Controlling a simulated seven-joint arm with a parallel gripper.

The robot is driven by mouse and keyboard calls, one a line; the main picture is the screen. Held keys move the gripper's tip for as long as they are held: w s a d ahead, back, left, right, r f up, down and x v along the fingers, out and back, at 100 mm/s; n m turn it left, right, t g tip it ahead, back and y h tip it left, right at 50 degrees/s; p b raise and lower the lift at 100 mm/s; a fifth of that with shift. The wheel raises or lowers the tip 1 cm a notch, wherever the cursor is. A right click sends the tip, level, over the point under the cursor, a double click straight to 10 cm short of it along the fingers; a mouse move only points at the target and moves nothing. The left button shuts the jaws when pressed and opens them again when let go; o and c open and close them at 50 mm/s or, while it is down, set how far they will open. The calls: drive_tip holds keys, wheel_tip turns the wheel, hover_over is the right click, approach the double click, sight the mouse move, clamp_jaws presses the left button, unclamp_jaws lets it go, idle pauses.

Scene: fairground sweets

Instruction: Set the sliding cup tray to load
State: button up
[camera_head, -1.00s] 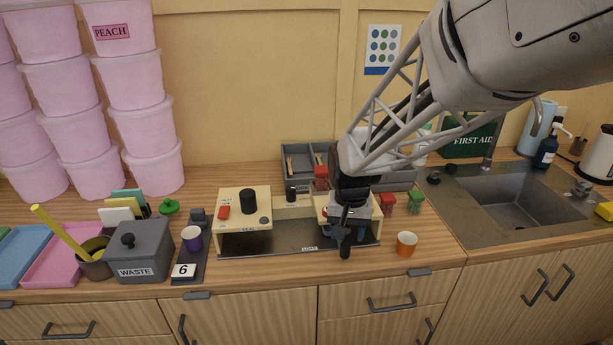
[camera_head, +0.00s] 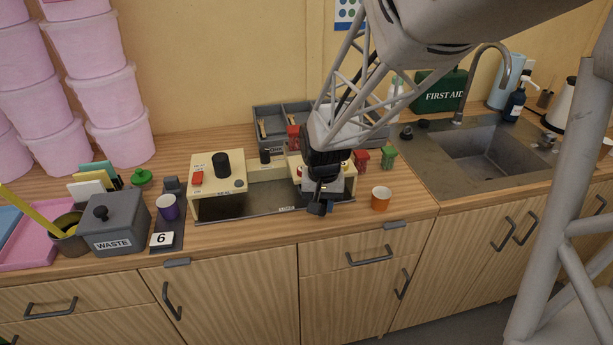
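The cream sealing machine (camera_head: 204,204) stands on the counter, with a left block carrying a black knob (camera_head: 221,164) and a red switch (camera_head: 197,178). The dark sliding cup tray (camera_head: 240,208) lies low along its front, between the two blocks. A small label (camera_head: 287,209), which seems to read LOAD, is on its front edge. A small black knob (camera_head: 265,155) stands at the back middle. My gripper (camera_head: 320,207) points down at the right block and covers much of it. Its fingers are dark and small, so their opening is unclear. Contact with the tray cannot be told.
An orange cup (camera_head: 380,198) stands right of the machine. Red (camera_head: 361,159) and green (camera_head: 388,157) containers stand behind it. At left are a purple cup (camera_head: 168,207), a number 6 card (camera_head: 161,239) and a grey waste bin (camera_head: 113,222). A sink (camera_head: 490,155) is at right.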

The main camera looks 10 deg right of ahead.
clamp_jaws()
drive_tip(key=shift+a, duration=0.1)
drive_tip(key=shift+a, duration=5.7)
drive_tip(key=o, duration=0.5)
unclamp_jaws()
drive_tip(key=shift+r, duration=0.1)
wheel_tip(320, 180, up, 8)
